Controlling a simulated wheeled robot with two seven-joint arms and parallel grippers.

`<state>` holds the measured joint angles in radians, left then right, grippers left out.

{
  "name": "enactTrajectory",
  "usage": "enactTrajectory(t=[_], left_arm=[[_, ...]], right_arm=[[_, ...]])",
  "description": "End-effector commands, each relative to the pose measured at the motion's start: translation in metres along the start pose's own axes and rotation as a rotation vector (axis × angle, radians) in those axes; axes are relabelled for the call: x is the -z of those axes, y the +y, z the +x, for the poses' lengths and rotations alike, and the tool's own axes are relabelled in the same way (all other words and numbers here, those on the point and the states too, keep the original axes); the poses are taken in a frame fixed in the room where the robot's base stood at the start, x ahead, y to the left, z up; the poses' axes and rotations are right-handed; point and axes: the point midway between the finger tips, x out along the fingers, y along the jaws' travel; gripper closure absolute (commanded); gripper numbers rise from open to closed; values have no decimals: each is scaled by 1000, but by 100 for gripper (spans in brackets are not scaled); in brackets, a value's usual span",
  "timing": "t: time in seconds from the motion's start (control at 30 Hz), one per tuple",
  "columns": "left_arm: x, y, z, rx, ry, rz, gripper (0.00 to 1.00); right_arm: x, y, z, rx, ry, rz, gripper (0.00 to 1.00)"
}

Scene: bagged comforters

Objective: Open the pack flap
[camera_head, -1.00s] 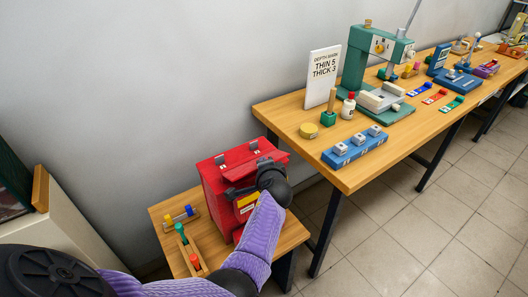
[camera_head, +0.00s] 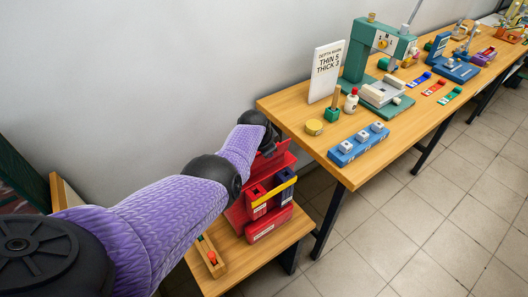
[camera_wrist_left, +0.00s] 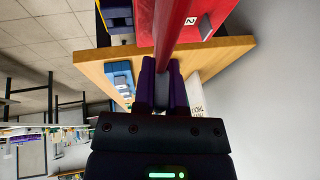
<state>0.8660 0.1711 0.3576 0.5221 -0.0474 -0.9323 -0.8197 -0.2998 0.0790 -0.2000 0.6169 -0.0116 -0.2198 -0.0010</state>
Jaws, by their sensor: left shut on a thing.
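The red pack (camera_head: 268,230) stands on the small wooden table. Its front is uncovered, showing dark blue and red contents behind a yellow strap (camera_head: 272,193). The red flap (camera_head: 276,160) is raised at the top of the pack, partly hidden by my left arm. My left gripper (camera_head: 262,136) is above the pack at its back; its fingertips are hidden in the head view. In the left wrist view its purple fingers (camera_wrist_left: 163,80) are shut on the red edge of the flap (camera_wrist_left: 168,35). My right gripper is not in view.
The small table (camera_head: 233,278) also holds a wooden rack with a red peg (camera_head: 212,258). To the right, a long workbench (camera_head: 345,178) carries a blue block (camera_head: 358,143), a white sign (camera_head: 325,70) and a green press (camera_head: 372,55). A grey wall stands close behind.

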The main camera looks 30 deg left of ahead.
Motion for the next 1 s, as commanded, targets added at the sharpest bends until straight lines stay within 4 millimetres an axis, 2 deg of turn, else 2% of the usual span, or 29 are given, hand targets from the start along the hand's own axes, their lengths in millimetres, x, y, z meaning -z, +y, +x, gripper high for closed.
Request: enactTrajectory(t=[0.1,0.3,0.9,0.93,1.0], left_arm=[[-1,0,2,-53,-2,-24,100],[-1,0,1,-118,-3,-49,100],[-1,0,0,-149,-5,-61,100],[-1,0,0,-149,-5,-61,81],[0,0,0,-148,-4,-61,66]], right_arm=[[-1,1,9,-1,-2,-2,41],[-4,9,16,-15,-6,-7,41],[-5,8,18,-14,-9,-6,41],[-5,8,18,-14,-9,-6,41],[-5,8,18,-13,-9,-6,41]])
